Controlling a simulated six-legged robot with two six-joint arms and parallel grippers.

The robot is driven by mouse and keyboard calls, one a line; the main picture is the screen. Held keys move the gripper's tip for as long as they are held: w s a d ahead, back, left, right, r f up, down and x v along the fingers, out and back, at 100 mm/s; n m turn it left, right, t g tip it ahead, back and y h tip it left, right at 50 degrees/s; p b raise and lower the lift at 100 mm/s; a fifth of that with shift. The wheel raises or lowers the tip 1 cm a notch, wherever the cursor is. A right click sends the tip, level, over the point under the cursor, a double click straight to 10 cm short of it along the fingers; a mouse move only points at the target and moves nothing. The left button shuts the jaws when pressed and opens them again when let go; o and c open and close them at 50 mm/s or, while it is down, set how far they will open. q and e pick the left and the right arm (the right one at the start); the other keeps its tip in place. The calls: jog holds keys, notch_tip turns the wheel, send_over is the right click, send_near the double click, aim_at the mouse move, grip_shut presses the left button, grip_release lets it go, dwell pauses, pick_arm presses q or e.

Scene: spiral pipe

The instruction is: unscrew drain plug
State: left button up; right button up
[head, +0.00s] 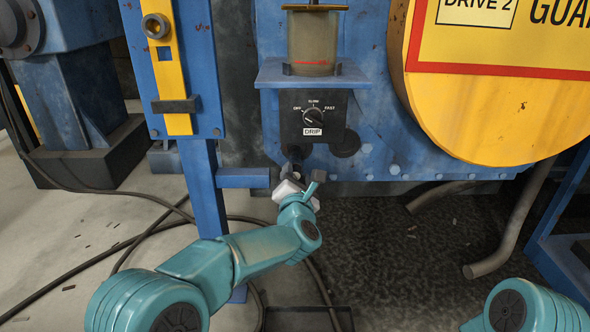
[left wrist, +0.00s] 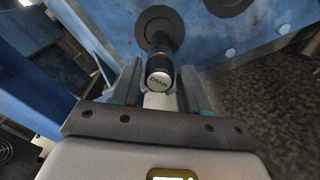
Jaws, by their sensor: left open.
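The drain plug (left wrist: 160,77) is a dark cylinder with a pale end face marked DRAIN. In the left wrist view it sticks out from a dark round flange (left wrist: 157,22) on the blue machine wall. My left gripper (left wrist: 161,82) is open, with one finger on each side of the plug's end; I cannot tell whether either finger touches it. In the head view my left gripper (head: 293,174) is at the wall below the DRIP dial, and it and the wrist largely hide the plug. My right gripper is out of view.
The DRIP dial box (head: 313,116) sits above the gripper, under an oil cup (head: 312,43). A blue post (head: 203,185) stands close at left. A yellow guard (head: 490,110) and bent pipes (head: 510,230) are at right. A black cable (head: 130,240) crosses the floor.

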pick_arm(q)
jog(key=m+p, duration=0.2)
jog(key=m, duration=0.2)
jog(key=m+p, duration=0.2)
jog(key=m, duration=0.3)
jog(key=shift+p, duration=0.35)
jog(key=shift+m+p, duration=0.4)
jog(key=shift+m, duration=0.3)
jog(key=m+p, duration=0.1)
jog(key=m, duration=0.1)
jog(key=shift+m+p, duration=0.3)
jog(key=m+p, duration=0.2)
jog(key=m, duration=0.2)
jog(key=m+p, duration=0.2)
jog(key=m, duration=0.2)
jog(key=m+p, duration=0.2)
jog(key=m, duration=0.3)
jog(key=shift+p, duration=0.3)
jog(key=shift+f+m, duration=0.15)
jog(key=shift+m, duration=0.95)
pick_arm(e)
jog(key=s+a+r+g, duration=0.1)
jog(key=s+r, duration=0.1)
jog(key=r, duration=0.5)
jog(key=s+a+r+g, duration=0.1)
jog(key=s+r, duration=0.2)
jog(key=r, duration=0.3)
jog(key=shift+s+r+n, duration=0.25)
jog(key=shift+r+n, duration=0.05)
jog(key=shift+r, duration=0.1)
